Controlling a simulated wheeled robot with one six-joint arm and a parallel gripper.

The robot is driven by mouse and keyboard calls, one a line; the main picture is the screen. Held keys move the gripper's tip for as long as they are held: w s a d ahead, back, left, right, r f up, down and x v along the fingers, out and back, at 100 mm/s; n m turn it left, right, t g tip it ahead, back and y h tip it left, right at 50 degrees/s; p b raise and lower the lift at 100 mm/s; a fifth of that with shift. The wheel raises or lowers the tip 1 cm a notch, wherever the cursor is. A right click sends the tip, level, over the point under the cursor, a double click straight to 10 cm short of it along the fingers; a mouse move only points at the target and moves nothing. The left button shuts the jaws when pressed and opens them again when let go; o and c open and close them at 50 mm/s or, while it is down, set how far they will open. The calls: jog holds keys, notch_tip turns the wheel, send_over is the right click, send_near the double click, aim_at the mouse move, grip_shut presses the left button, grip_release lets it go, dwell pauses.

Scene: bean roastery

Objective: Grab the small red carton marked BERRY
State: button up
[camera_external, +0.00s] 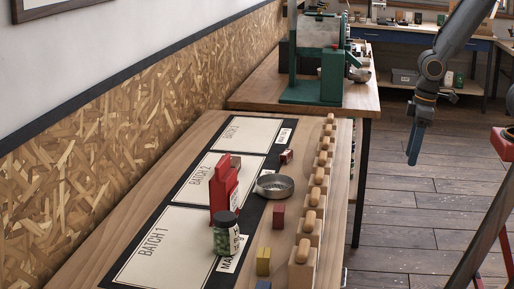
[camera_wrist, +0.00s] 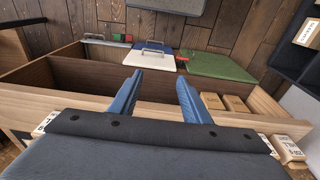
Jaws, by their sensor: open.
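Several small red things show in the external view, and no BERRY lettering is legible on any. A small red block (camera_external: 278,216) stands on the table near a yellow block. A dark red box (camera_external: 286,157) with a pale side lies farther back, near the metal bowl. A larger upright red object (camera_external: 224,187) stands between the batch sheets. My gripper (camera_external: 413,158) hangs over the floor right of the table, well apart from these things, fingers down. In the wrist view my gripper (camera_wrist: 160,77) is open and empty, above an open wooden drawer or shelf.
A green machine (camera_external: 318,60) stands behind. Wrist view: boards (camera_wrist: 222,65) and brown boxes (camera_wrist: 236,103).

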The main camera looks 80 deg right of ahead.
notch_tip(320, 180, up, 5)
jog(key=m+g+y+b, duration=0.2)
jog(key=m+y+b, duration=0.3)
jog(key=m, duration=1.2)
send_over(279, 207)
jog(key=w+d, duration=0.1)
jog(key=d, duration=0.1)
jog(key=shift+s+a+f+p, duration=0.2)
jog(key=shift+a+f+p, duration=0.35)
jog(key=shift+f, duration=1.9)
jog(key=shift+s+a+f+p, duration=0.25)
jog(key=shift+f+p, duration=0.35)
jog(key=shift+f, duration=1.8)
jog(key=shift+s+a+f+p, duration=0.1)
jog(key=shift+a+f+p, duration=0.45)
jog(key=shift+f, duration=1.9)
jog(key=shift+d, duration=0.1)
jog(key=shift+c, duration=0.2)
grip_shut()
